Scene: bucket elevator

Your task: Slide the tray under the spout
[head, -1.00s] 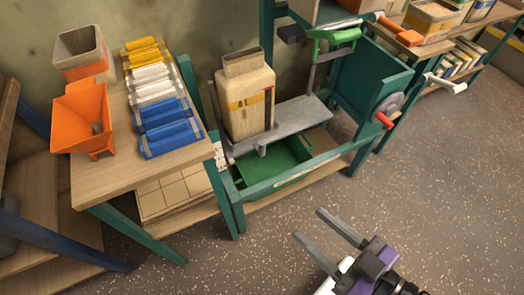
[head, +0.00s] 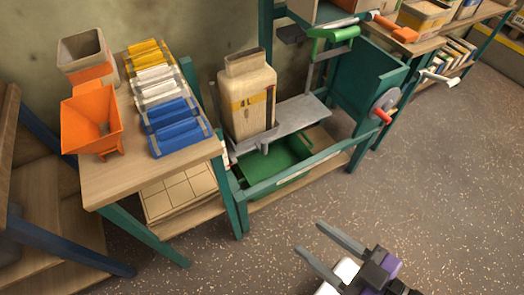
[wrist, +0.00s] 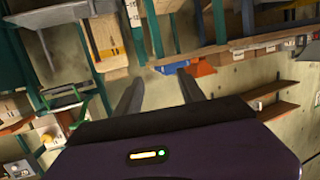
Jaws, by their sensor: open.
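A green tray (head: 283,160) lies low inside the teal frame of the elevator, partly hidden by the grey shelf above it and the front rail. A tan container (head: 247,100) stands upright on that grey shelf (head: 297,117). I cannot tell for sure which part is the spout. My gripper (head: 309,238) is open and empty, over the floor in front of the frame and apart from the tray. Its two fingers also show in the wrist view (wrist: 158,75), with nothing between them.
The teal front rail (head: 295,172) runs across in front of the tray. At left a wooden table (head: 103,186) holds an orange hopper (head: 88,120) and yellow, white and blue packs. The speckled floor (head: 420,180) is clear.

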